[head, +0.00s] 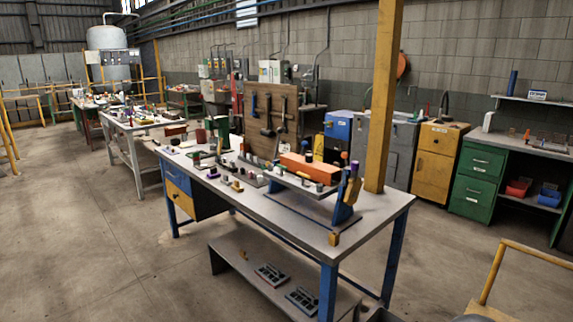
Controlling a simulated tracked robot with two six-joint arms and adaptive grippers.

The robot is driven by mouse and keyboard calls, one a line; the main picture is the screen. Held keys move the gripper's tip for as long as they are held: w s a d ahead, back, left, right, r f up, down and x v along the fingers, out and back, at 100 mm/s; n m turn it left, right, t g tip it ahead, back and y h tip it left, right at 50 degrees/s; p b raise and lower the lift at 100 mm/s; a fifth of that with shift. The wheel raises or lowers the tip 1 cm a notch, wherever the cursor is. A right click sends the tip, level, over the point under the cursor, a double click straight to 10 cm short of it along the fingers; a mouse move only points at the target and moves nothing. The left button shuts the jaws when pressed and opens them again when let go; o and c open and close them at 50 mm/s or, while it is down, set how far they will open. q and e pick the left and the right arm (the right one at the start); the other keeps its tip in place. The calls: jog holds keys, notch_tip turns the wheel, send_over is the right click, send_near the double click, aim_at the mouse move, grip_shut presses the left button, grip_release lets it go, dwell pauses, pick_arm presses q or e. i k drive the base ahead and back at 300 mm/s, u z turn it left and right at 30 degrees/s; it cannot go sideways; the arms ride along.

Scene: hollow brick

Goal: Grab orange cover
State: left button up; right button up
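An orange block-like piece (309,168), the only large orange thing on the near workbench and likely the orange cover, lies on a raised grey plate near the bench's right end. Small parts stand in front of it on the plate, and its underside is hidden. Neither of my grippers is in view.
The grey workbench (290,216) has blue legs and many small parts along its middle. A yellow post (383,95) rises behind its right end. A low shelf (262,275) sits underneath. Open concrete floor (90,240) lies to the left. A yellow rail (540,255) is at lower right.

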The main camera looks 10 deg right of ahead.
aim_at(322, 173)
jog(key=u, duration=0.4)
jog(key=i, duration=2.1)
jog(key=z, duration=0.55)
